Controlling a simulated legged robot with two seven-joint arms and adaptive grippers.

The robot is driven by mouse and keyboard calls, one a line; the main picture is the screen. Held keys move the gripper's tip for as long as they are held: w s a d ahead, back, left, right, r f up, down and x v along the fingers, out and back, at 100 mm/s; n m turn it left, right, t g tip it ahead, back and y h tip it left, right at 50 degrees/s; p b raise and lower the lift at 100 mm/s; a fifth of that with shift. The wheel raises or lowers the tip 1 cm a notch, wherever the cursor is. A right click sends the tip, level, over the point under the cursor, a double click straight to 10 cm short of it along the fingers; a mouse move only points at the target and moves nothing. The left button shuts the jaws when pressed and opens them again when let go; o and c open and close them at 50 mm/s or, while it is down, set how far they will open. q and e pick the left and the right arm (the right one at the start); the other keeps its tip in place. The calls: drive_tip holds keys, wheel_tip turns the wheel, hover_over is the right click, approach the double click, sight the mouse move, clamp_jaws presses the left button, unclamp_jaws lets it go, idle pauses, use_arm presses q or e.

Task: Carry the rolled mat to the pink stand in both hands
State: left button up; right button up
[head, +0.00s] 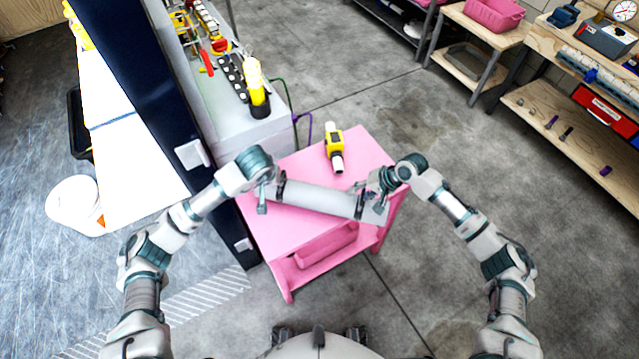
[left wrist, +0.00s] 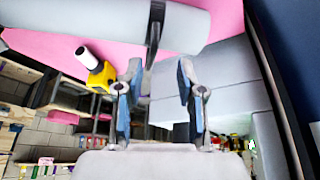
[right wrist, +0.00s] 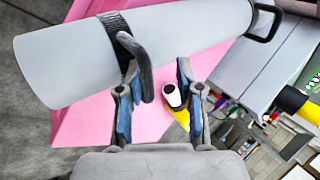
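The rolled mat (head: 320,199) is a pale grey cylinder with dark straps and handles. It lies across the pink stand (head: 270,232), its right end near the stand's right edge. I cannot tell whether it fully rests on the top. My left gripper (head: 264,198) is at the mat's left part. In the left wrist view its fingers (left wrist: 158,68) are apart, with a strap handle (left wrist: 155,35) near them. My right gripper (head: 376,190) is at the right part. In the right wrist view its fingers (right wrist: 155,78) are apart, the other handle (right wrist: 138,60) beside the left finger.
A grey cabinet (head: 262,130) with a yellow bottle (head: 256,85) is at the left back, beside a dark blue post (head: 150,85). Open floor (head: 430,120) lies to the right, before wooden shelves (head: 570,130).

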drive_tip(key=shift+d, duration=0.25)
drive_tip(key=shift+d+r, duration=0.1)
drive_tip(key=shift+d, duration=0.15)
use_arm(q)
drive_tip(key=v, duration=0.4)
drive_tip(key=shift+d, duration=0.3)
use_arm(e)
drive_tip(key=v, duration=1.1)
drive_tip(key=shift+a+r, duration=0.2)
drive_tip(key=shift+r, duration=0.05)
use_arm(q)
drive_tip(key=shift+d, duration=0.15)
use_arm(e)
drive_tip(key=shift+s+d, duration=0.1)
use_arm(q)
drive_tip(key=shift+r, duration=0.1)
